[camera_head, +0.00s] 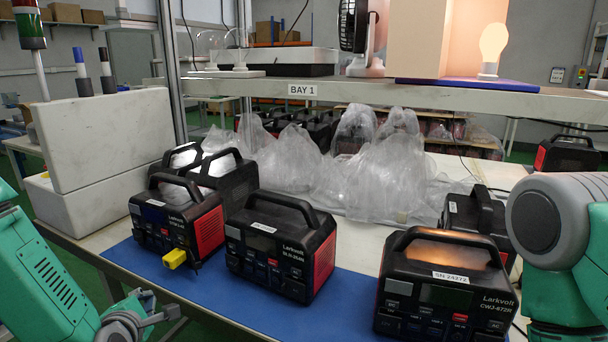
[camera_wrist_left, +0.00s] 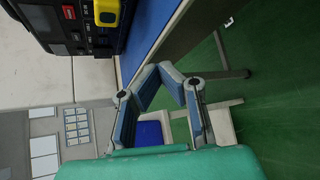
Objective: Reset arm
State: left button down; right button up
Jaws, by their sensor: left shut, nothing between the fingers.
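My left gripper (camera_head: 150,312) is low at the left in the head view, below and in front of the table edge. In the left wrist view the left gripper (camera_wrist_left: 168,80) has its fingers together and empty, with green floor behind. It is apart from the power stations. My right arm (camera_head: 562,240) stands at the right edge of the head view; its gripper is out of the picture.
Black-and-red power stations (camera_head: 278,245) stand on a blue mat (camera_head: 150,262); one (camera_head: 177,218) has a yellow plug (camera_head: 174,258). Another (camera_head: 446,285) is near my right arm. Plastic bags (camera_head: 375,175) lie behind. A shelf (camera_head: 420,98) crosses above. White blocks (camera_head: 105,140) stand left.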

pick_arm(q)
jog(key=s+d+f+m+g+h, duration=0.3)
jog(key=s+d+f+m+g, duration=0.15)
jog(key=s+f+m, duration=0.45)
jog(key=s+f+m+g+p, duration=0.1)
jog(key=s+f+m+g, duration=0.3)
jog(key=s+m, duration=0.4)
jog(key=s+d+f+m+g, duration=0.1)
jog(key=s+f+m+g, duration=0.3)
jog(key=s+m, duration=0.5)
jog(key=s+f, duration=0.1)
jog(key=s, duration=0.5)
jog(key=shift+s+d+p, duration=0.15)
jog(key=shift+s+p, duration=0.25)
jog(key=shift+w, duration=0.1)
